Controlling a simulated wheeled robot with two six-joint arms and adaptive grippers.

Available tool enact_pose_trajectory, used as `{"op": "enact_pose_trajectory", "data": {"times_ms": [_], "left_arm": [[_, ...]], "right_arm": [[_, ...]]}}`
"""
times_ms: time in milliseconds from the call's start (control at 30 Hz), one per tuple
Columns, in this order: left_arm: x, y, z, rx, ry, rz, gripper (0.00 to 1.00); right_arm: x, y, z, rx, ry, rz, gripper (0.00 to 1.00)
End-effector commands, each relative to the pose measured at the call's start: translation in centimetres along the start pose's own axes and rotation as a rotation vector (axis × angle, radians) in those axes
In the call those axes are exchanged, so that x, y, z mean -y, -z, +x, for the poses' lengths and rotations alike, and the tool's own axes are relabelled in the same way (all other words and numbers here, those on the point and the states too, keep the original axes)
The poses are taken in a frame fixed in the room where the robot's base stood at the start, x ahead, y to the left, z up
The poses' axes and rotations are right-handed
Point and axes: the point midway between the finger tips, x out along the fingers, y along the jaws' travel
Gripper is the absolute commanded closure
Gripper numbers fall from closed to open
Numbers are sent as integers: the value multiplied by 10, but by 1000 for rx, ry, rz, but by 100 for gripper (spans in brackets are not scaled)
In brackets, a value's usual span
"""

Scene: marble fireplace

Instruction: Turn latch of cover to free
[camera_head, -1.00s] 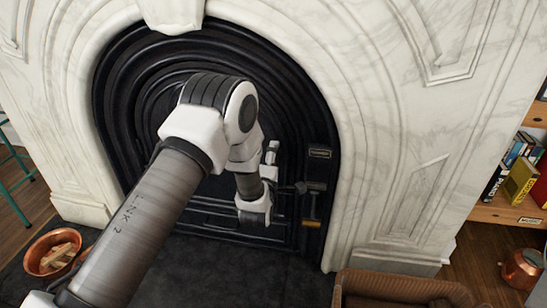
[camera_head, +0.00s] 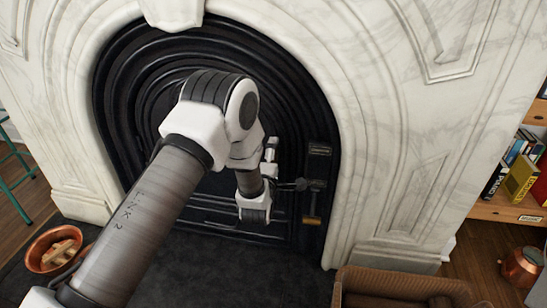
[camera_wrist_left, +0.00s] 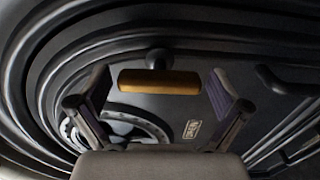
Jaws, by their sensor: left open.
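The cover is a black arched fireplace panel (camera_head: 285,95) with raised curved ridges. Its latch (camera_head: 312,219) has a brass-coloured grip on a dark stem at the lower right of the cover. In the left wrist view the brass grip (camera_wrist_left: 159,81) lies crosswise on a round dark knob. My left gripper (camera_wrist_left: 159,87) is open, with one finger on each side of the grip. I cannot tell whether either finger touches it. In the head view my left gripper (camera_head: 291,185) is small and dark beside the latch, partly hidden by the wrist. My right gripper is out of view.
A small plate (camera_head: 319,150) sits above the latch; a lettered plate (camera_wrist_left: 193,129) shows in the wrist view. White marble (camera_head: 375,150) surrounds the cover. A copper bowl (camera_head: 42,262) stands lower left, and a brown basket (camera_head: 400,285) stands lower right. A bookshelf is at far right.

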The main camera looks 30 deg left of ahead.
Motion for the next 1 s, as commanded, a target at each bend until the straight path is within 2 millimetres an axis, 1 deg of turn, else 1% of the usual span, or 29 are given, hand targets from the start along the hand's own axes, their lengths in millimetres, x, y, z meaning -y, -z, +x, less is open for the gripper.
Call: {"op": "enact_pose_trajectory", "data": {"times_ms": [67,167,267,400,500,600,700,1000], "left_arm": [[0,0,-4,0,1,1,0],[1,0,-17,1,3,0,0],[1,-1,-39,2,4,2,0],[1,-1,-77,2,4,3,0],[1,-1,-99,2,3,2,0],[1,0,-113,1,2,1,0],[0,0,-120,1,1,0,0],[0,0,-120,0,0,0,0]], "right_arm": [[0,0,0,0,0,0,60],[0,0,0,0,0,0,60],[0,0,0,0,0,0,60],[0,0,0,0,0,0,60],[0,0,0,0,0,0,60],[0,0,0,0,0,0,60],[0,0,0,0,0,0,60],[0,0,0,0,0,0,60]]}}
